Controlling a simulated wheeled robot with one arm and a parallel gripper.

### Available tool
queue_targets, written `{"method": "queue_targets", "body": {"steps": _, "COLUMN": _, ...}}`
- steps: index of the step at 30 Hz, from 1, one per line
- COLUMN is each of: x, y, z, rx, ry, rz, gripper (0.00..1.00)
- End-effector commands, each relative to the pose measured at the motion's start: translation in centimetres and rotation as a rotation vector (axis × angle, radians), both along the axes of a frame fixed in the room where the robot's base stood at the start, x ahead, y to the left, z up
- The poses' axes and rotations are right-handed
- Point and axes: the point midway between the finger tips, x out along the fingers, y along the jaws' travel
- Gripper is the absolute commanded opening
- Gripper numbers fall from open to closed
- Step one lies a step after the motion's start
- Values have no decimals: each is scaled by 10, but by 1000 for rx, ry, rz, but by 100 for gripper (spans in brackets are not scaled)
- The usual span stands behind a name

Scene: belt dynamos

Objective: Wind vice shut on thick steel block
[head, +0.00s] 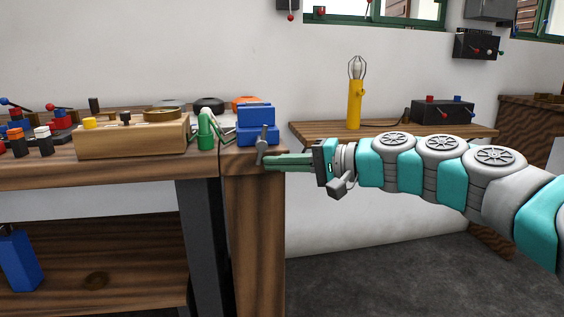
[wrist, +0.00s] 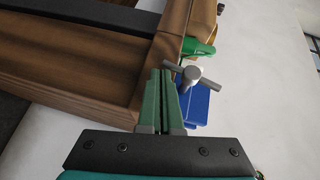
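The blue vice (head: 257,122) is on the corner of the wooden bench, and part of it shows in the wrist view (wrist: 193,106). Its grey crank handle (head: 262,146) faces my gripper; in the wrist view the handle (wrist: 192,74) is a bar slanting across a round hub. My gripper (head: 267,162) has its green fingers together, with only a thin line between them. The fingertips (wrist: 160,71) are beside one end of the bar; I cannot tell whether they touch it. No steel block can be made out in the vice, and the jaw gap is hidden.
A green clamp-like device (head: 206,130) and a wooden box with knobs (head: 132,138) stand left of the vice. A yellow lamp (head: 355,103) and black box (head: 442,111) stand on the rear table. Floor is clear below my arm.

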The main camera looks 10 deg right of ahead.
Motion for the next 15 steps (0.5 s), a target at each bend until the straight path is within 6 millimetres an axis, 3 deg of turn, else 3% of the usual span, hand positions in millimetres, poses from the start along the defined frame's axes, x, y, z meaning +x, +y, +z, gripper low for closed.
{"method": "queue_targets", "body": {"steps": 15, "x": -1, "y": 20, "z": -10, "rx": -2, "ry": 1, "rz": 4, "gripper": 0}}
